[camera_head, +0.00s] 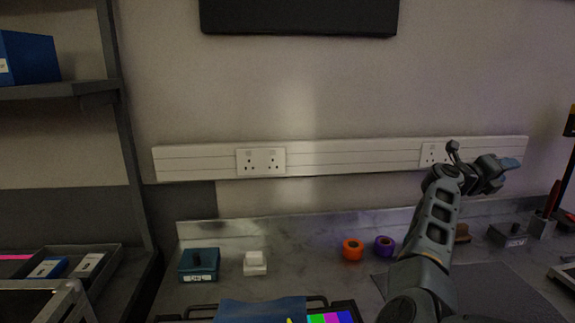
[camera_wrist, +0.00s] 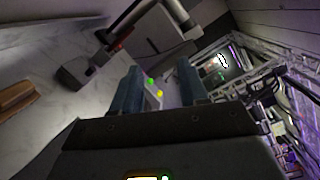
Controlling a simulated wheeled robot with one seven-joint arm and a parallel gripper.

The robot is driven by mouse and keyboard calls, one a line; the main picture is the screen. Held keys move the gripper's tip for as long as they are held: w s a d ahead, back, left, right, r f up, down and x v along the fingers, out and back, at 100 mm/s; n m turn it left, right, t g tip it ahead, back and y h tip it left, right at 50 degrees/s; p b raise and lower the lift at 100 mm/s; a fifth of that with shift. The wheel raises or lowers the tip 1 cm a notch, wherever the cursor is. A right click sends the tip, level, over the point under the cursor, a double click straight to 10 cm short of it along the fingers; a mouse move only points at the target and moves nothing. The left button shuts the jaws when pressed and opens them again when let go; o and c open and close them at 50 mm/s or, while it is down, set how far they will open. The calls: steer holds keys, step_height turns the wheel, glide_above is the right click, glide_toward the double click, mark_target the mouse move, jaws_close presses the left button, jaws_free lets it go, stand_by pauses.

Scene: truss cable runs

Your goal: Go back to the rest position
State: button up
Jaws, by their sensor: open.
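My arm rises on the right of the head view, and my gripper (camera_head: 510,163) is at its end, pointing right, in front of the wall trunking and above the bench. In the wrist view my gripper (camera_wrist: 160,88) shows two blue-grey fingers set apart. The gap between them is empty; a pale part with a green and a yellow dot shows beyond it. My gripper touches nothing that I can see.
The grey bench (camera_head: 310,240) bears a teal box (camera_head: 199,265), a white block (camera_head: 255,263), an orange roll (camera_head: 352,250) and a purple roll (camera_head: 384,246). A shelf rack (camera_head: 130,150) stands left. A metal truss (camera_wrist: 265,80) shows at right in the wrist view.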

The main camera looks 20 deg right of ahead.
steer(key=s+a+f+n+t+y, duration=0.3)
steer(key=s+a+f+n+t, duration=0.3)
steer(key=a+n, duration=0.45)
steer(key=s+a+f+n+t+y, duration=0.35)
steer(key=s+a+n+t, duration=0.35)
steer(key=a+n, duration=0.4)
steer(key=s+a+f+n+t+y, duration=0.3)
steer(key=s+a+f+n+t, duration=0.2)
steer(key=a+n+t, duration=0.65)
steer(key=s+a+f+n+g+y, duration=0.1)
steer(key=s+a+n+g+y, duration=0.8)
steer(key=s+a, duration=1.15)
step_height(320, 180, down, 13)
steer(key=s+d+b, duration=0.1)
steer(key=b, duration=1.1)
steer(key=shift+d+n+t+b, duration=0.15)
steer(key=shift+n+t+b, duration=0.15)
steer(key=shift+t+b, duration=0.15)
steer(key=shift+s, duration=0.1)
